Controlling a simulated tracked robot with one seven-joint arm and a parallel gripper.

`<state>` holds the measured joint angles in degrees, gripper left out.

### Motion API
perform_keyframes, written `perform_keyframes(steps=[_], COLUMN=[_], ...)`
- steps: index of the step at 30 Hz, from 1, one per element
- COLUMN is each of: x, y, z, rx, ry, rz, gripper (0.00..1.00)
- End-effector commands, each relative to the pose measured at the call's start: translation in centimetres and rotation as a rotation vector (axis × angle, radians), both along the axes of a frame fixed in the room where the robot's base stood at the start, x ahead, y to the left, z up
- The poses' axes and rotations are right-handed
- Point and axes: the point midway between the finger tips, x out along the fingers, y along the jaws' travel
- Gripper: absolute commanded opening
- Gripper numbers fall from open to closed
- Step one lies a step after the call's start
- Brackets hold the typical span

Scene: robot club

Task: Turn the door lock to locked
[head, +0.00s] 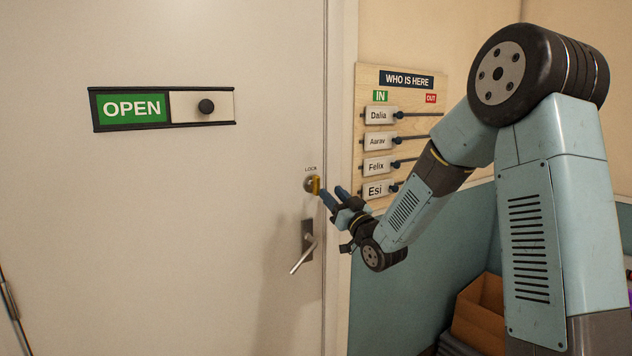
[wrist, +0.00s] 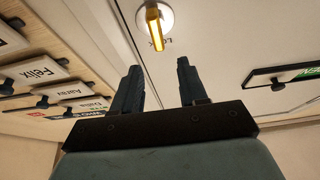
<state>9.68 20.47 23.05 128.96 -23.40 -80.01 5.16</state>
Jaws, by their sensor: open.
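The door lock (head: 309,184) is a round silver plate with a yellow thumb-turn (head: 316,185), under a small "LOCK" label near the right edge of the white door (head: 230,220). In the wrist view the yellow thumb-turn (wrist: 155,28) stands out from the round plate (wrist: 165,18), just beyond my fingertips. It looks close to upright in the head view. My gripper (head: 333,195) is open, with its two dark blue fingers pointing at the lock. In the wrist view my gripper (wrist: 157,65) shows an empty gap between the fingers, apart from the thumb-turn.
A door handle (head: 307,244) hangs just below the lock. An "OPEN" slider sign (head: 163,108) is on the door at left. A "WHO IS HERE" board (head: 400,135) with sliding name tags is on the wall close to my arm. A cardboard box (head: 480,315) stands at lower right.

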Motion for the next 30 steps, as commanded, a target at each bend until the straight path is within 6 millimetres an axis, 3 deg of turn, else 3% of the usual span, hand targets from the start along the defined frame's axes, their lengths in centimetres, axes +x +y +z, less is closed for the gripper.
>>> perform_keyframes(steps=[12,27,30], x=[5.0,6.0,6.0], y=[3.4,4.1,4.1], z=[2.5,2.9,2.9], rx=[0.0,0.0,0.0], ry=[0.0,0.001,0.001], rz=[0.001,0.0,0.0], gripper=[0.43,0.43,0.33])
